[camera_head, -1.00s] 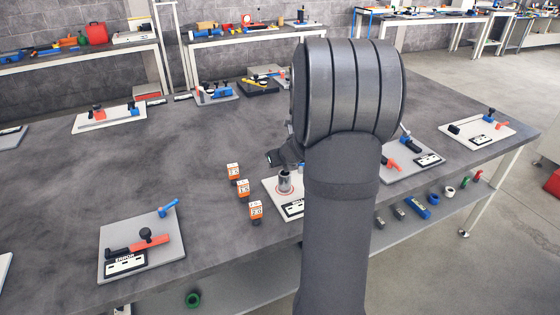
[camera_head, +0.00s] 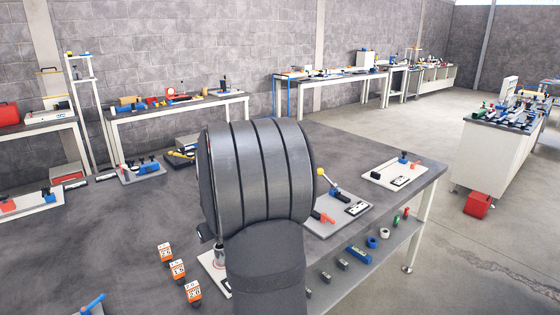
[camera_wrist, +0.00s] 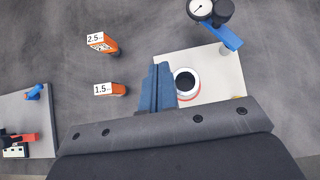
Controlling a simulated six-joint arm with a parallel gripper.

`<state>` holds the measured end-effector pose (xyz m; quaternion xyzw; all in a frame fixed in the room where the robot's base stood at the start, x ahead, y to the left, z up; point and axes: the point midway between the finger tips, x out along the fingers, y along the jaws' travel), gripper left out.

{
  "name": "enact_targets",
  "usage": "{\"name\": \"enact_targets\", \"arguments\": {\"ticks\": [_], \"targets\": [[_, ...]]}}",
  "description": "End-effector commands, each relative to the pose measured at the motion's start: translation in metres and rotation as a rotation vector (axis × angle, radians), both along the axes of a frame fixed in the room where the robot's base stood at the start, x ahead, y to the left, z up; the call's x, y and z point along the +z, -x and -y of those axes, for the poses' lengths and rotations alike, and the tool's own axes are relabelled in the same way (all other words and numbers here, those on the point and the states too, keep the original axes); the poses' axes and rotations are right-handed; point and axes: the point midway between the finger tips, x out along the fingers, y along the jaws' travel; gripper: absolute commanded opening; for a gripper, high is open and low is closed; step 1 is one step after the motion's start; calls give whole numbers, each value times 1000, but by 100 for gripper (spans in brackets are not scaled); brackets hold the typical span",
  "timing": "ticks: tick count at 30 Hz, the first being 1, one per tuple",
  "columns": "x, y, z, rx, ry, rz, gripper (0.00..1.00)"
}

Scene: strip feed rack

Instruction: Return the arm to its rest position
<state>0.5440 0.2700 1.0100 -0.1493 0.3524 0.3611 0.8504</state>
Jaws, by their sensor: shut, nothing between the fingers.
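My arm fills the middle of the head view and hides most of my gripper. In the wrist view my gripper (camera_wrist: 158,88) shows as blue-grey fingers, closed together with nothing between them. I cannot tell the height of the fingers above the plate. In the head view the cylinder (camera_head: 218,254) shows partly, just left of my arm.
Orange-and-white numbered blocks (camera_head: 178,270) stand left of the plate on the dark bench (camera_head: 100,235); two show in the wrist view (camera_wrist: 103,43). A dial gauge (camera_wrist: 200,9) and blue lever (camera_wrist: 226,37) stand by the plate. Another fixture plate (camera_head: 338,213) lies right of my arm.

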Motion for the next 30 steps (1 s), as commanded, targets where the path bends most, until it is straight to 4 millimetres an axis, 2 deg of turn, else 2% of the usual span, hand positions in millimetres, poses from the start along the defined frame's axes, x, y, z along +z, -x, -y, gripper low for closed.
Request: {"name": "enact_targets", "arguments": {"ticks": [16,22,30], "targets": [[-58,-56,-13,-1,1,-1,0],[-57,-83,-19,0,0,2,0],[-56,-94,-22,-1,0,1,0]]}}
